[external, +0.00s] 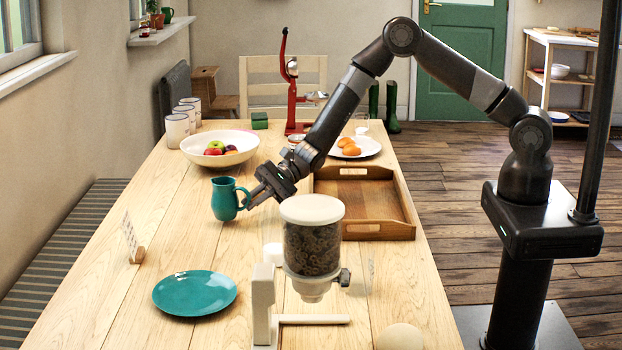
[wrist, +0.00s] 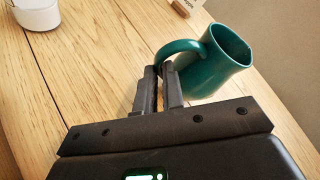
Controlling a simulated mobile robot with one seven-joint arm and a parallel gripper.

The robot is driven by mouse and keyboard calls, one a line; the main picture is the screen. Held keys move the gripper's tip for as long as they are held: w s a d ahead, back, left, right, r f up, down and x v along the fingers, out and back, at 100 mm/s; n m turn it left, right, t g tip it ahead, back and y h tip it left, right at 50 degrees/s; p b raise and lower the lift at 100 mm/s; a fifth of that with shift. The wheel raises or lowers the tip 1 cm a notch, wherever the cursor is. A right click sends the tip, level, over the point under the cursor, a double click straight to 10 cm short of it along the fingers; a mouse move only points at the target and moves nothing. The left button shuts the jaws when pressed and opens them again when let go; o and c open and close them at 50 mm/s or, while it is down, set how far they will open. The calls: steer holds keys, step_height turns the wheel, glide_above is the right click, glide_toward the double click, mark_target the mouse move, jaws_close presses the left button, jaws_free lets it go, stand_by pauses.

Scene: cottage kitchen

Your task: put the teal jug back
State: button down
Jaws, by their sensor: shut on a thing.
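The teal jug (external: 225,199) is near the middle of the wooden table in the external view, left of my gripper (external: 260,194). It looks upright there; I cannot tell whether its base touches the table. In the wrist view the jug (wrist: 218,62) lies beyond the fingertips, its handle towards me. My gripper (wrist: 158,88) is shut on the jug's handle, with the fingers close together around it. The far side of the jug is hidden in the wrist view.
A teal plate (external: 194,293) lies nearer the camera. A wooden tray (external: 352,187) and a cereal dispenser (external: 312,249) stand to the right. A fruit bowl (external: 243,155) is behind. A small card stand (external: 137,252) is at left. Bare table lies between jug and plate.

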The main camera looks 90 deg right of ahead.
steer(key=shift+f, duration=0.7)
steer(key=shift+f, duration=0.1)
steer(key=c, duration=1.5)
jaws_free()
steer(key=shift+c, duration=0.2)
